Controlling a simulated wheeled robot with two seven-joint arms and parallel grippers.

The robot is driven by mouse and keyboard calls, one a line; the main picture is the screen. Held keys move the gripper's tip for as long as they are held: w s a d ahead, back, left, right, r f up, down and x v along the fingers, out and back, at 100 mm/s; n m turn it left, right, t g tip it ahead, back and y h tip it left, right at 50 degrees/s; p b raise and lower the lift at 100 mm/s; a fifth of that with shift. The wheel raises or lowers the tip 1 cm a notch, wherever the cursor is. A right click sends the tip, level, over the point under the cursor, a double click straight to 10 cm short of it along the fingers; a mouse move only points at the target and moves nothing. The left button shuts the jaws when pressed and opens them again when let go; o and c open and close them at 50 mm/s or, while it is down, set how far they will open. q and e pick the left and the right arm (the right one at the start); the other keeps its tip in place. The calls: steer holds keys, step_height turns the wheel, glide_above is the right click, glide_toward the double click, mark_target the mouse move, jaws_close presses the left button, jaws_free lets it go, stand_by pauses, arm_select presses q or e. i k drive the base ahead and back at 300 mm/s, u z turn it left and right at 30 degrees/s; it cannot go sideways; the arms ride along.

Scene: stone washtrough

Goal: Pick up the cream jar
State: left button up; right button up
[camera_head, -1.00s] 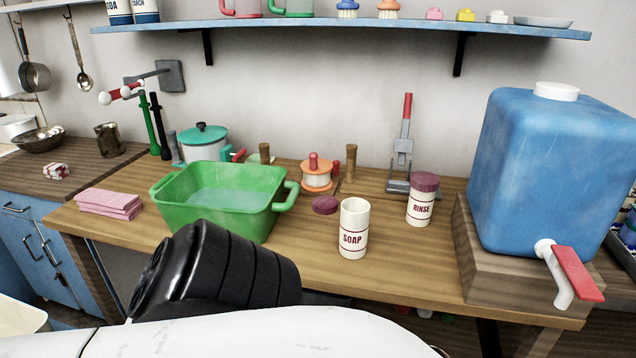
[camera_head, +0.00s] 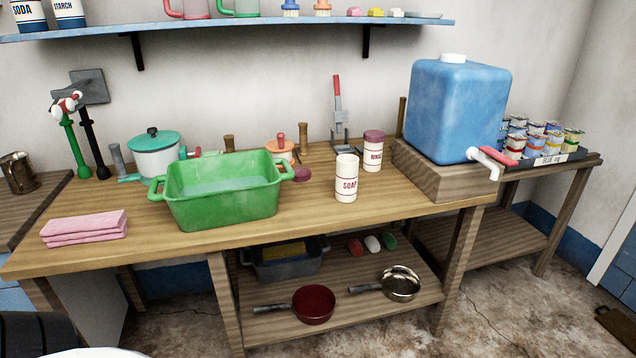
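A cream jar marked SOAP (camera_head: 346,179) stands upright on the wooden worktop, right of the green basin. It has no lid on; its mouth is open at the top. A second cream jar marked RINSE (camera_head: 373,153), with a purple lid on, stands just behind it to the right. Neither of my grippers shows; only dark and white parts of my arm are at the bottom left edge.
The green basin (camera_head: 221,200) holds water on the worktop (camera_head: 150,240). A blue tank (camera_head: 458,108) with a red-handled tap stands to the right on a wooden block. Pink cloths (camera_head: 85,227) lie at left. Pans sit on the lower shelf (camera_head: 345,315). The worktop's front is mostly free.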

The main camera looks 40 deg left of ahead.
mark_target(347, 165)
steer(key=u, duration=1.8)
